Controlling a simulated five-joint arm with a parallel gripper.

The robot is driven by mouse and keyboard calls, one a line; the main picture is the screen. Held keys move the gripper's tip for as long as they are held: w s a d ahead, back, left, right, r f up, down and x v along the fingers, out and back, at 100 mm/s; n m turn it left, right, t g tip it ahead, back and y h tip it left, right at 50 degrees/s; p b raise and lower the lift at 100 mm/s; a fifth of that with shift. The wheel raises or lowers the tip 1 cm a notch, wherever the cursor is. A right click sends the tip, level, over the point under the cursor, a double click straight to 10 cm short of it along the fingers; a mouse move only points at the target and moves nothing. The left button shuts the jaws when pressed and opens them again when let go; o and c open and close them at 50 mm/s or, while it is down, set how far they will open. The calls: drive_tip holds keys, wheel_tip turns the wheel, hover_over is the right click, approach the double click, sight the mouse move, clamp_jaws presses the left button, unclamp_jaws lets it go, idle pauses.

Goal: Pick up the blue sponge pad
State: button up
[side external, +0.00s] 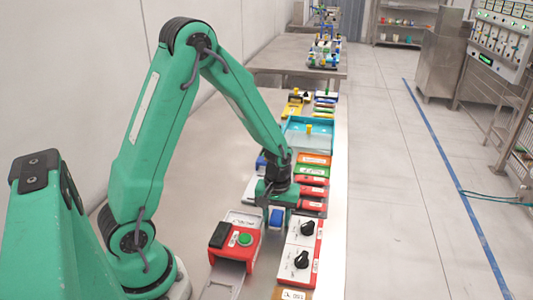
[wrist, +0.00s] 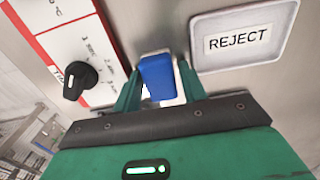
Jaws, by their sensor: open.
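The blue sponge pad (side external: 277,216) is a small blue block, low over the steel table in the side view. It also shows in the wrist view (wrist: 158,76), upright in the picture between the two green fingers. My gripper (side external: 277,223) points down around the pad, one finger on each side. In the wrist view my gripper (wrist: 158,88) is open, with the left finger a little apart from the pad and the right finger close to it. A white patch shows beside and below the pad. Whether the right finger touches the pad, I cannot tell.
A REJECT plate (wrist: 245,20) lies close to the right finger in the wrist view. A white panel with black knobs (side external: 294,238) and a red box with a green button (side external: 235,257) flank my gripper. Coloured labelled blocks and a blue tray (side external: 325,124) stand beyond.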

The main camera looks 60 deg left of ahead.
sight(278, 217)
drive_tip(key=c, duration=0.7)
drive_tip(key=shift+r, duration=0.1)
drive_tip(key=shift+r, duration=0.75)
drive_tip(key=r, duration=0.3)
drive_tip(key=shift+s+d, duration=0.1)
drive_tip(key=shift+d, duration=0.25)
drive_tip(key=s+d+r, duration=0.1)
drive_tip(key=d+r, duration=0.1)
drive_tip(key=d, duration=0.1)
drive_tip(key=s+d+r, duration=0.2)
drive_tip(key=d, duration=0.1)
drive_tip(key=s+d+r, duration=0.1)
drive_tip(key=d+r, duration=0.1)
drive_tip(key=d, duration=0.2)
drive_tip(key=shift+s+r, duration=0.15)
drive_tip(key=shift+s, duration=0.15)
